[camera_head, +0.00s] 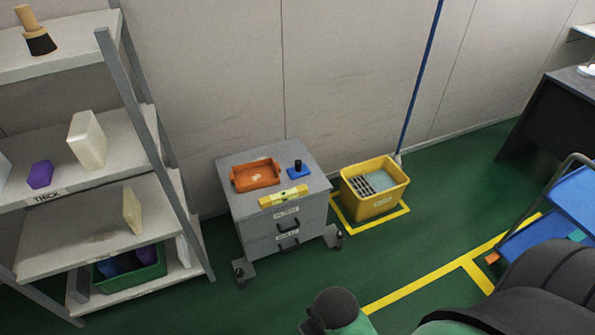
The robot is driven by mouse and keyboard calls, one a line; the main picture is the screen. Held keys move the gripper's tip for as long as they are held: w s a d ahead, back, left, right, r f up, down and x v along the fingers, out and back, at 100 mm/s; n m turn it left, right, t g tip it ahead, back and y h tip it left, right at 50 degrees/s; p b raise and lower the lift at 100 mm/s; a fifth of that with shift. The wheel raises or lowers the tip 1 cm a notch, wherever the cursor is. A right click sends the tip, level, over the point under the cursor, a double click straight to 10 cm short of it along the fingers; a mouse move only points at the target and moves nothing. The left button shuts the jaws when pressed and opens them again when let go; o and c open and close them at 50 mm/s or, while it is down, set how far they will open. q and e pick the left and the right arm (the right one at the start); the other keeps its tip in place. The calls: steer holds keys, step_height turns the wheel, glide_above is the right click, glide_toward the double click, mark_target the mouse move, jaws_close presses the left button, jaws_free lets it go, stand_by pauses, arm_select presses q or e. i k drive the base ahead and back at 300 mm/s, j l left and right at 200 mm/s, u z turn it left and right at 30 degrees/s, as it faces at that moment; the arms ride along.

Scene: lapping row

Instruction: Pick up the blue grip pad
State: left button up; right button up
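A small flat blue pad (303,172) with an upright black knob on it lies on top of the grey drawer cabinet (233,200), near its back right; it looks like the blue grip pad. An orange tray (241,184) is to its left, and a yellow level-like bar (283,196) lies in front of it, apart from it. Neither of my grippers shows in the view.
A yellow bin (375,207) with dark slats stands on the floor right of the cabinet, inside yellow tape. A shelf rack (125,85) fills the left, with a green crate (130,280) low down. A blue cart (565,205) stands at right. Green floor before the cabinet is partly clear.

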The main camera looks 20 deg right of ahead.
mark_target(299, 170)
steer(key=z, duration=1.3)
steer(key=u, duration=0.35)
steer(key=i+l+u, duration=0.6)
steer(key=l, duration=0.15)
steer(key=i+l+u, duration=0.1)
steer(key=l+u, duration=0.2)
steer(key=i+l, duration=0.15)
steer(key=l, duration=0.2)
steer(key=i+l, duration=0.1)
steer(key=l, duration=0.3)
steer(key=i+l, duration=0.15)
steer(key=l, duration=0.2)
steer(key=i+l+u, duration=0.1)
steer(key=l, duration=0.3)
steer(key=i+l, duration=0.1)
steer(key=l, duration=0.25)
